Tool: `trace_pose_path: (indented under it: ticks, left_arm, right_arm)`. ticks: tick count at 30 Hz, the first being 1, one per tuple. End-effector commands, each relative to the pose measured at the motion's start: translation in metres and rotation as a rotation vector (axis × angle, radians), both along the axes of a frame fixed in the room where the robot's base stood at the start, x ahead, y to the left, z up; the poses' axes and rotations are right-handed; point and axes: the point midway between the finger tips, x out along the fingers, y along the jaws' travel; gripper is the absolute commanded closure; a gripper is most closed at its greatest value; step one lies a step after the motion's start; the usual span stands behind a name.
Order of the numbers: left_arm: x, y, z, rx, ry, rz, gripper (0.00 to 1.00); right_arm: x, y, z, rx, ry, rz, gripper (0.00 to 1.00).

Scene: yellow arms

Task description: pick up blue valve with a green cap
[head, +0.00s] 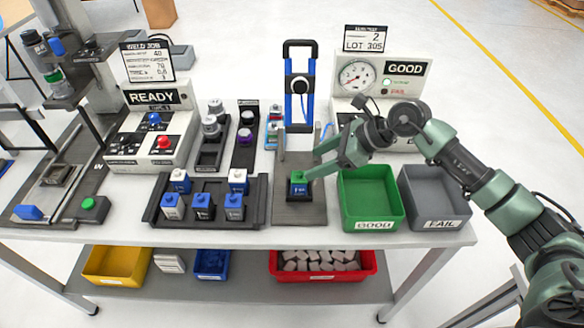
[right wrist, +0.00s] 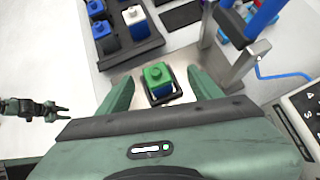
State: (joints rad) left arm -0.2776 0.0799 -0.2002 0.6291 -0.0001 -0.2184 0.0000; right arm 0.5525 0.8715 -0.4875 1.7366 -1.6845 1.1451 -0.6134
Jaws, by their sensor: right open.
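The valve with a green cap (head: 298,185) stands upright in a fixture on the grey plate (head: 300,216); its body looks blue and dark. It also shows in the right wrist view (right wrist: 157,78), with the green cap facing the camera. My right gripper (head: 303,174) reaches in from the right at the valve. In the right wrist view its two fingers (right wrist: 160,88) are apart, one on each side of the valve, with gaps visible. What looks like my left gripper (right wrist: 62,111) shows small at the left of that view; its jaw state is unclear.
A dark tray (head: 152,212) with several blue-capped valves lies left of the plate. A green GOOD bin (head: 371,199) and grey FAIL bin (head: 436,198) stand to the right. A blue-handled press (head: 299,85) rises behind the valve, with metal posts beside the plate.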

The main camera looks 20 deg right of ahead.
Motion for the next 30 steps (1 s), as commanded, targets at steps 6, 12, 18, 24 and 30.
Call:
trace_pose_path:
  ticks: [6, 12, 18, 24, 30]
  left_arm:
    - [-0.007, 0.000, 0.008, 0.000, 0.010, 0.001, 0.63]
    - [-0.048, 0.002, 0.022, 0.005, 0.069, 0.001, 0.63]
    - [-0.038, 0.001, 0.032, 0.004, 0.054, 0.001, 0.63]
    - [-0.009, -0.001, 0.034, -0.001, 0.010, 0.001, 0.63]
    - [-0.015, 0.000, 0.033, 0.000, 0.019, 0.001, 0.63]
  right_arm:
    - [0.006, 0.008, -0.015, -0.020, 0.008, 0.004, 0.35]
    - [0.013, 0.024, -0.030, -0.016, 0.010, 0.004, 0.35]
    - [0.023, 0.041, -0.053, -0.015, 0.008, 0.003, 0.35]
    - [0.025, 0.043, -0.059, -0.019, 0.005, 0.003, 0.35]
    - [0.025, 0.043, -0.058, -0.018, 0.006, 0.003, 0.63]
